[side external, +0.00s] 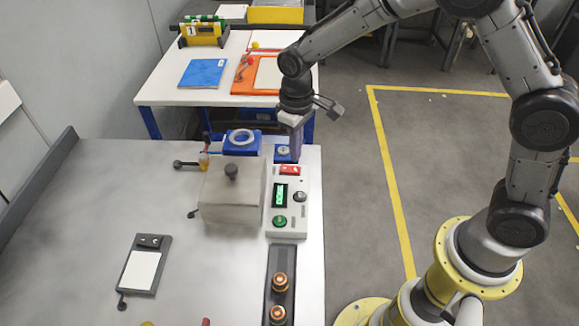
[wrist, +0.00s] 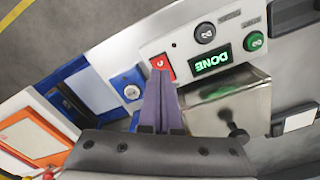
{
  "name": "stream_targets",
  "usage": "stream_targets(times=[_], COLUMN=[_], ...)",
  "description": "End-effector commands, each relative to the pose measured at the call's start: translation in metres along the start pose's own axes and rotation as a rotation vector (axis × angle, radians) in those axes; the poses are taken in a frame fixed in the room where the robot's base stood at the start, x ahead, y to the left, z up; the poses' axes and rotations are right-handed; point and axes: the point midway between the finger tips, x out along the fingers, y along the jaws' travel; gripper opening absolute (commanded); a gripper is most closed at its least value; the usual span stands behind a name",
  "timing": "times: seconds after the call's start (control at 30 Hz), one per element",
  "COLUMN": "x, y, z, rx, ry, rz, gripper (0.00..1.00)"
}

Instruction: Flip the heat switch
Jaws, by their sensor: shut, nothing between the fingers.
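The red switch (side external: 290,170) sits at the far end of a white control box (side external: 288,228) on the table's right side. In the wrist view the red switch (wrist: 165,62) shows just past my fingertips, which hide part of it. My gripper (side external: 296,158) points down at the switch, with its purple fingers (wrist: 160,80) shut and empty. I cannot tell whether the tips touch the switch. The box also carries a lit green display (side external: 280,195) reading DONE in the wrist view, a black knob (side external: 299,197) and a green knob (side external: 280,221).
A metal box with a black knob (side external: 231,174) stands left of the control box. Blue fixtures (side external: 242,143) lie beyond it. A black tray (side external: 280,300) with copper-coloured parts is nearer. A second table (side external: 175,96) stands behind. The left-centre tabletop is mostly clear.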

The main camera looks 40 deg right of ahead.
Motion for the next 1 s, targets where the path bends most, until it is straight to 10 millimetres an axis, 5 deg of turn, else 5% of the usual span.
stream_targets(times=[0.43,0.87,1.0], x=[-0.032,-0.037,-0.068], y=[0.0,0.002,0.012], z=[-0.001,0.0,-0.003], rx=[0.0,0.005,0.027], ry=[0.003,0.003,0.075], rz=[0.0,0.0,0.003], gripper=[0.0,0.0,0.0])
